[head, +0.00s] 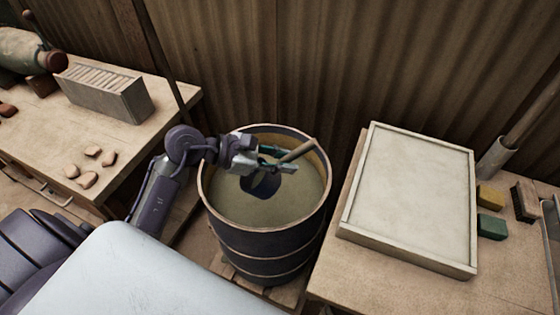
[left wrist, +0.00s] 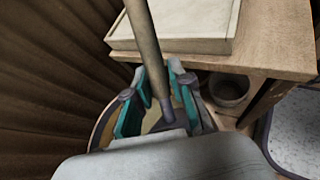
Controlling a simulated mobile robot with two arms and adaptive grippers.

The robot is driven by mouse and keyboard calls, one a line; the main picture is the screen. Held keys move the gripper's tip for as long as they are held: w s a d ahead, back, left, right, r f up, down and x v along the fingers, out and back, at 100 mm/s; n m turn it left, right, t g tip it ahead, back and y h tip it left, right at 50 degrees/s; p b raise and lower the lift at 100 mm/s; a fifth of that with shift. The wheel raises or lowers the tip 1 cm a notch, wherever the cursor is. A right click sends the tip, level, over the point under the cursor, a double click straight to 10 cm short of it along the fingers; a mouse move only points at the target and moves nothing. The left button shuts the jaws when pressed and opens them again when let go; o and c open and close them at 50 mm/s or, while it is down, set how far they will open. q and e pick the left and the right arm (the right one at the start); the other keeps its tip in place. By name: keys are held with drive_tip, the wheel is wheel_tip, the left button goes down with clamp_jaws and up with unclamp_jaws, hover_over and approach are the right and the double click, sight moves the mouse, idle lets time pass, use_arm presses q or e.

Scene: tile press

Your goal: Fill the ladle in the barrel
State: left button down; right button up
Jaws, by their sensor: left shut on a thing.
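The barrel (head: 265,240) is dark with pale hoops and stands in the middle of the head view. It holds a dull olive-tan fill (head: 300,202) well up its inside. My left gripper (head: 284,160) is over the barrel's mouth, shut on the wooden handle of the ladle (head: 302,149). The handle tilts up to the right. A dark rounded shape, seemingly the ladle's bowl (head: 262,184), is at the fill's surface; I cannot tell how deep it sits or what it holds. The handle (left wrist: 142,35) also shows between the fingers in the left wrist view. My right gripper is out of view.
A table (head: 345,291) with a pale framed tray (head: 457,263) stands right of the barrel. Yellow and green blocks and a brush (head: 525,201) lie beyond it. A left table (head: 125,140) bears a slotted block (head: 110,95) and several small lumps. A corrugated wall (head: 300,60) is close behind.

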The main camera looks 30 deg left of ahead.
use_arm(q)
drive_tip(key=w+a+f+n+y, duration=0.1)
drive_tip(key=w+a+f+y, duration=0.2)
drive_tip(key=f, duration=0.6)
drive_tip(key=w+a+f+n, duration=0.1)
drive_tip(key=w+a+f, duration=0.3)
drive_tip(key=f, duration=0.5)
drive_tip(key=w+a+f+n+y, duration=0.1)
drive_tip(key=w+a+f+y, duration=0.1)
drive_tip(key=w+f, duration=0.45)
drive_tip(key=w+d+r+g+y+p, duration=0.1)
drive_tip(key=d+r+p, duration=0.2)
drive_tip(key=r+p, duration=1.3)
drive_tip(key=p, duration=0.3)
drive_tip(key=shift+w, duration=0.15)
drive_tip(key=shift+r, duration=0.1)
